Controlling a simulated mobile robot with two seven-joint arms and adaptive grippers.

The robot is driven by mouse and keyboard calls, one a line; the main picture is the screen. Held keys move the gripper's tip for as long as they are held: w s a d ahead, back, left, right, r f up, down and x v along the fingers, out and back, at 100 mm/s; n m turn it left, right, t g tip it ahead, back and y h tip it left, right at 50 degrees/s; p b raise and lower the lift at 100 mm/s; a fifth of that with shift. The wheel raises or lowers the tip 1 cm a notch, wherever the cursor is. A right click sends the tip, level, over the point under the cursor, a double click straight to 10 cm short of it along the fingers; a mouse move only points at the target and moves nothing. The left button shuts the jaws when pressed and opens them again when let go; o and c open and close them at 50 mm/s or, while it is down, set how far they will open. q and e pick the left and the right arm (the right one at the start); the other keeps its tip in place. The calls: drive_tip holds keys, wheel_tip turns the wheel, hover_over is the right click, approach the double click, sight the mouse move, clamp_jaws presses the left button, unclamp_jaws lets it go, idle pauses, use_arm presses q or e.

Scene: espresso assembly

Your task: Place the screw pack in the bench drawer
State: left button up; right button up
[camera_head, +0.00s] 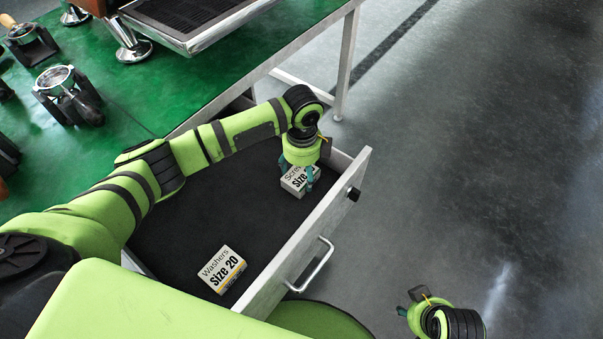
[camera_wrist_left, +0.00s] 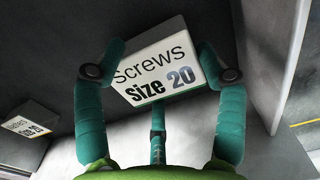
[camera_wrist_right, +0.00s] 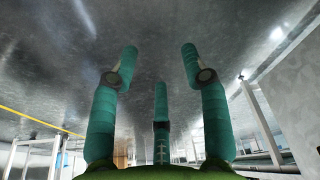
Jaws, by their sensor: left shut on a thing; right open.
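The screw pack (camera_head: 294,181) is a white box printed "Screws Size 20". It is inside the open bench drawer (camera_head: 290,262), near the drawer's far right corner by the front panel. My left gripper (camera_head: 304,180) reaches down over it and is shut on it. In the left wrist view the screw pack (camera_wrist_left: 155,65) sits between my left fingers (camera_wrist_left: 160,70). I cannot tell whether its underside touches the drawer floor. My right gripper (camera_head: 412,300) is open and empty, outside the drawer at lower right. Its spread fingers (camera_wrist_right: 160,65) show in the right wrist view.
A washers box (camera_head: 222,270) marked "Size 20" lies on the dark drawer floor; it also shows in the left wrist view (camera_wrist_left: 28,122). The green bench (camera_head: 130,85) carries an espresso machine (camera_head: 190,18) and portafilters (camera_head: 68,95). Most of the drawer floor is bare.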

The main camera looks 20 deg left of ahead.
sight(302, 172)
use_arm(q)
drive_tip(key=shift+f, duration=0.5)
use_arm(e)
drive_tip(key=shift+r, duration=0.45)
use_arm(q)
drive_tip(key=shift+f, duration=0.2)
drive_tip(key=o, duration=1.3)
drive_tip(key=shift+o, duration=0.2)
use_arm(e)
drive_tip(key=shift+s, duration=0.1)
use_arm(q)
drive_tip(key=shift+r, duration=0.2)
wheel_tip(302, 172, up, 12)
drive_tip(key=p, duration=0.3)
use_arm(e)
wheel_tip(302, 172, down, 8)
drive_tip(key=s, duration=0.1)
drive_tip(key=shift+s+f+g, duration=0.15)
drive_tip(key=shift+f+g, duration=0.05)
drive_tip(key=shift+g, duration=0.1)
